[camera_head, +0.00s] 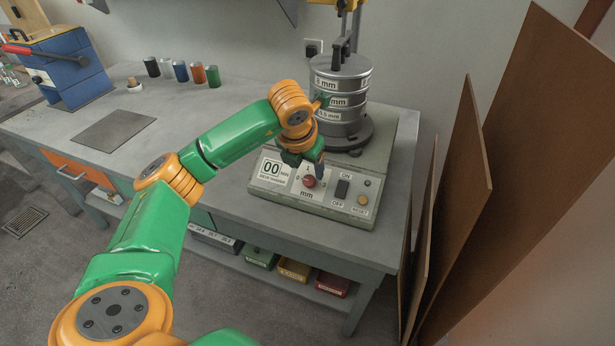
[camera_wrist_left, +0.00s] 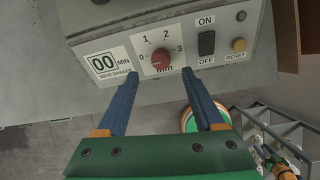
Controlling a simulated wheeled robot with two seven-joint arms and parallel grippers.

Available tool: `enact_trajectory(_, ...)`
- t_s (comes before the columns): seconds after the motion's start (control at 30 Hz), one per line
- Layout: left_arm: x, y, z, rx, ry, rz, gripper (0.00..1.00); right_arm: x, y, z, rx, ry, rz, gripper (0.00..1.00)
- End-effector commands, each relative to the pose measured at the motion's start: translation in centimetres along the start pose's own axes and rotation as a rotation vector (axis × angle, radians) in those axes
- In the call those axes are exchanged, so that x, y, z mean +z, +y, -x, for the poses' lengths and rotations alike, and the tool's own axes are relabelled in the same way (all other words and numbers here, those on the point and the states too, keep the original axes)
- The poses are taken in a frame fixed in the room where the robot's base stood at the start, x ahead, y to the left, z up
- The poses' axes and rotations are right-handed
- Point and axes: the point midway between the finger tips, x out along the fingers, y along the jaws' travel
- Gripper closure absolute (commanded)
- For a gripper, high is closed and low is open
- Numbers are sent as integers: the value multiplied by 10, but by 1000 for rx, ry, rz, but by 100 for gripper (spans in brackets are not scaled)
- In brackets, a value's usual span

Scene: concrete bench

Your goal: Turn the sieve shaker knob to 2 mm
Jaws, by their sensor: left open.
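The sieve shaker (camera_head: 340,140) stands on the bench with a stack of grey sieves on top. Its round red knob (camera_head: 309,181) is on the front panel, and it also shows in the left wrist view (camera_wrist_left: 160,60). The dial marks 1, 2 and 3 are readable around the knob; its pointer is too small to read surely. My left gripper (camera_head: 306,168) is open just in front of the panel. In the left wrist view its blue fingers (camera_wrist_left: 162,76) are spread to either side below the knob, apart from it. My right gripper is not in view.
The panel also has a "00 MIN" display (camera_wrist_left: 104,63), a black ON/OFF switch (camera_wrist_left: 206,43) and a yellow reset button (camera_wrist_left: 239,45). Brown boards (camera_head: 462,200) lean at the right of the bench. Small coloured cylinders (camera_head: 197,73) stand at the back; the bench's middle left has free room.

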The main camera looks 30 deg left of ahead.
Motion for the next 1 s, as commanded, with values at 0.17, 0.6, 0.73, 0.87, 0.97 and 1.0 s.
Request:
enact_trajectory(0.17,-1,4,-28,14,10,5,31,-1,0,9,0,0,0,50)
enact_trajectory(0.6,-1,2,-69,9,3,0,31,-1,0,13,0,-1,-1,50)
enact_trajectory(0.73,-1,2,-68,8,3,0,52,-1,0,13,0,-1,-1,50)
enact_trajectory(0.87,-1,2,-68,8,3,-1,87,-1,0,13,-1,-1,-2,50)
enact_trajectory(0.97,-1,2,-68,7,3,-1,100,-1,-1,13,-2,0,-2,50)
enact_trajectory(1.0,-1,2,-68,7,3,-1,100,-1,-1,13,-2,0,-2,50)
